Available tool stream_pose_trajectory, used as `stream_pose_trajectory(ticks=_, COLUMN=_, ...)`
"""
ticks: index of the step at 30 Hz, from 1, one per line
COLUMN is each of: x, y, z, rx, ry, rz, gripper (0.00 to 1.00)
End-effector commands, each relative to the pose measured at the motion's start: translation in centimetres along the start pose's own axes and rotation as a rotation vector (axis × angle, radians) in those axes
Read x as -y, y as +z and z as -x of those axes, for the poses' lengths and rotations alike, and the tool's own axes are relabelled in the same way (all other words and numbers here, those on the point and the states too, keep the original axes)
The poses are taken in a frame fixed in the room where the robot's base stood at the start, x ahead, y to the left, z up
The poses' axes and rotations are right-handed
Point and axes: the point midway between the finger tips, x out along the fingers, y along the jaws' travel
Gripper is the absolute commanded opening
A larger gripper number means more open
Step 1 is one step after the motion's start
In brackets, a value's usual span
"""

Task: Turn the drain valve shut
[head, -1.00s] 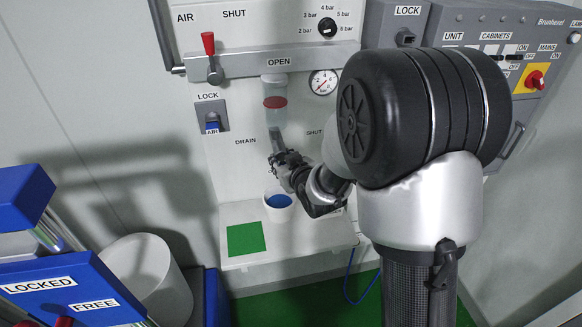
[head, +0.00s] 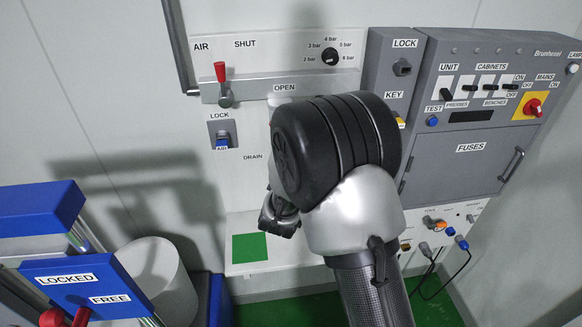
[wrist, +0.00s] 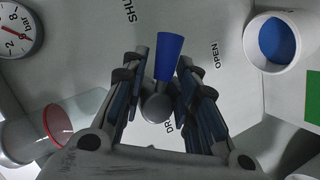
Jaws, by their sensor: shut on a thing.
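The drain valve shows in the wrist view as a blue handle (wrist: 170,57) on a round grey hub (wrist: 155,107). My gripper (wrist: 161,72) has a finger on each side of the handle and is shut on it. The handle points between the SHUT label (wrist: 128,10) at upper left and the OPEN label (wrist: 216,56) at right. The DRAIN label is partly covered by a finger. In the head view my arm hides the valve and the fingertips; the DRAIN label (head: 253,156) shows left of it.
A white cup with blue inside (wrist: 285,42) and a clear sight glass with a red disc (wrist: 45,130) flank my gripper, near a pressure gauge (wrist: 18,30). A red-knobbed air lever (head: 222,85) is above left. A grey electrical cabinet (head: 470,110) stands right.

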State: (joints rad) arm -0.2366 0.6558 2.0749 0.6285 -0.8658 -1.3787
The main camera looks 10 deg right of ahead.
Motion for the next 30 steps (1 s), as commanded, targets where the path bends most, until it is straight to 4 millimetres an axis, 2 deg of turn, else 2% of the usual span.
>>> stream_pose_trajectory(ticks=1, x=-0.02, y=-0.5, z=0.21, rx=0.001, ry=0.009, rz=0.049, gripper=0.0)
stream_pose_trajectory(ticks=15, x=-0.51, y=-0.46, z=0.29, rx=0.07, ry=0.148, rz=0.383, gripper=0.0)
stream_pose_trajectory(ticks=30, x=-0.56, y=-0.33, z=0.32, rx=0.097, ry=0.193, rz=0.504, gripper=0.0)
